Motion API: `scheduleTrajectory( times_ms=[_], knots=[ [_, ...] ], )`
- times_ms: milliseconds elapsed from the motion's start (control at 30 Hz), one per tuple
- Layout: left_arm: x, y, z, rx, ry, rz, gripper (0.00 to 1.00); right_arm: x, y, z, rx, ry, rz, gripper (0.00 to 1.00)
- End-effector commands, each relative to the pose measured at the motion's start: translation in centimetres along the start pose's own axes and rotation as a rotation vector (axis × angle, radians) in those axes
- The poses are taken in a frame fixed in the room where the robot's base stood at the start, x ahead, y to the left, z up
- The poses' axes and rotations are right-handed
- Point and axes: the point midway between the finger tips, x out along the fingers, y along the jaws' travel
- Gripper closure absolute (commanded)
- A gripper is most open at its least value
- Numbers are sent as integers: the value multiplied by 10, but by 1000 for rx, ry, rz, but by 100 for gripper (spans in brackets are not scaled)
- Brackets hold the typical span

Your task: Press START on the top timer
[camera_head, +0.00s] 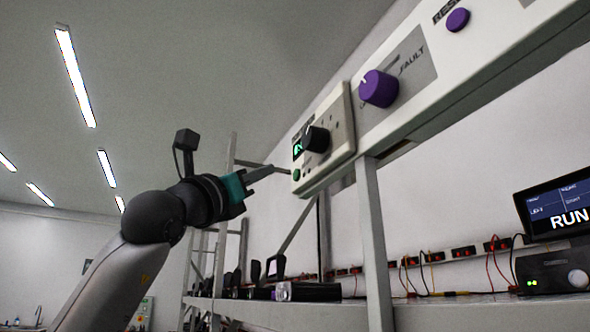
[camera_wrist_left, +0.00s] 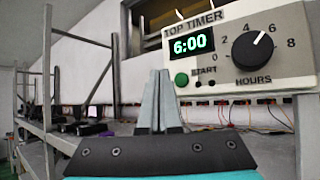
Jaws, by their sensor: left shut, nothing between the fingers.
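The top timer (camera_head: 341,130) is a pale box on the upper rail; it also fills the upper right of the left wrist view (camera_wrist_left: 222,70). Its green display (camera_wrist_left: 191,45) reads 6:00. The green START button (camera_wrist_left: 182,80) is below the display; in the head view the button (camera_head: 296,174) is at the timer's lower left. A black HOURS knob (camera_wrist_left: 253,52) is right of the display. My left gripper (camera_head: 284,170) is shut and empty, its tips close to the button. In the wrist view its fingertips (camera_wrist_left: 160,73) are just left of the button; contact cannot be told.
A purple FAULT knob (camera_head: 379,88) and a purple button (camera_head: 458,19) sit further along the rail. A grey post (camera_head: 372,240) stands below the rail. The lower shelf (camera_head: 450,308) holds devices, wires and a RUN screen (camera_head: 556,207). Left of the arm is open.

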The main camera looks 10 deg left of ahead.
Motion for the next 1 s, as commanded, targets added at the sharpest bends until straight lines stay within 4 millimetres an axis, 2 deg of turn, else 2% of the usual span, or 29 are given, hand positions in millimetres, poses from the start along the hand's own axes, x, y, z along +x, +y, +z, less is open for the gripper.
scheduleTrajectory(
  times_ms=[100, 300, 1000],
  knots=[
    [10, -7, -7, -3, 0, -1, 100, -2, 0, 0, 0, 0, 0, 100],
    [16, -12, -12, -1, -1, -1, 100, -3, 0, 0, 0, 0, 0, 100],
    [17, -12, -12, 0, -1, 0, 100, -3, 0, 0, 0, 0, 0, 100]
  ],
)
